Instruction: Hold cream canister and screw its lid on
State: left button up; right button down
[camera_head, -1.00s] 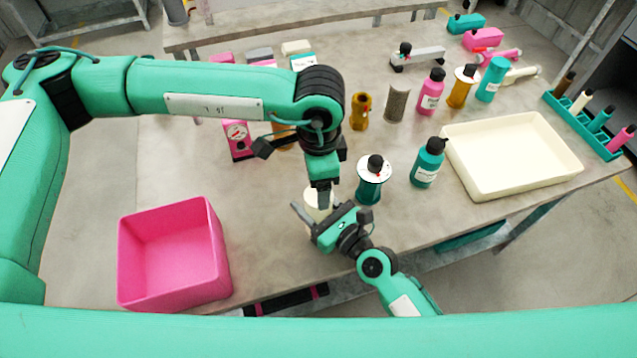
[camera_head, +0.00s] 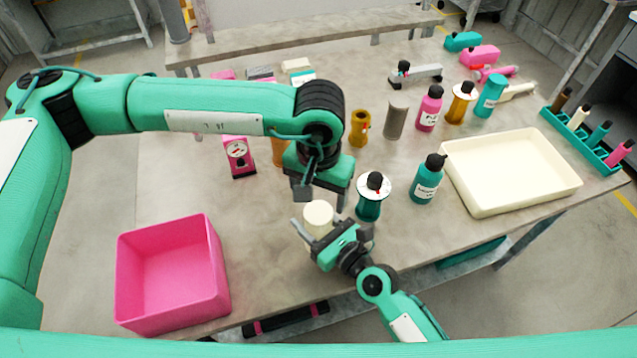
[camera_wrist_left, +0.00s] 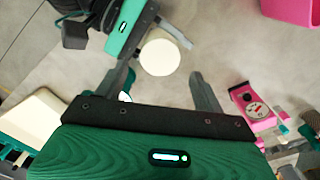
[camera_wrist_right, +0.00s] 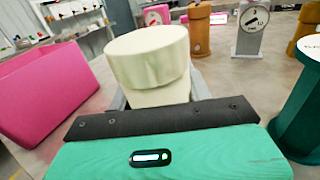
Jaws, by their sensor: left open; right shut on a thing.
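The cream canister (camera_head: 319,222) stands near the table's front edge, its lower part hidden behind my right gripper. Its wide cream lid (camera_wrist_right: 148,52) sits on top of the narrower body (camera_wrist_right: 158,96) in the right wrist view, looking level; I cannot tell how tight it is. My right gripper (camera_head: 328,232) is shut on the canister body, one finger on each side. My left gripper (camera_head: 321,197) is open and empty, pointing down above the lid. In the left wrist view the round lid top (camera_wrist_left: 160,52) lies beyond the open fingers (camera_wrist_left: 162,85), apart from them.
A pink bin (camera_head: 172,270) stands at the front left. A teal pot with a white disc top (camera_head: 374,186) stands close to the canister's right. A teal bottle (camera_head: 427,180) and a cream tray (camera_head: 512,172) are farther right. A pink gauge box (camera_head: 238,156) stands behind.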

pick_arm(q)
jog(key=n, duration=0.3)
jog(key=shift+r, duration=0.1)
jog(key=n, duration=0.4)
jog(key=shift+r+n, duration=0.2)
jog(key=shift+n, duration=0.2)
jog(key=n, duration=0.4)
jog(key=shift+r+n, duration=0.15)
jog(key=shift+n, duration=0.15)
jog(key=n, duration=0.3)
jog(key=shift+r, duration=0.1)
jog(key=n, duration=0.3)
jog(key=shift+r, duration=0.15)
jog(key=n, duration=0.4)
jog(key=shift+r+n, duration=0.15)
jog(key=shift+n, duration=0.25)
jog(key=n, duration=0.4)
jog(key=shift+r, duration=0.2)
jog(key=n, duration=0.3)
jog(key=shift+r+n, duration=0.1)
jog(key=shift+n, duration=0.2)
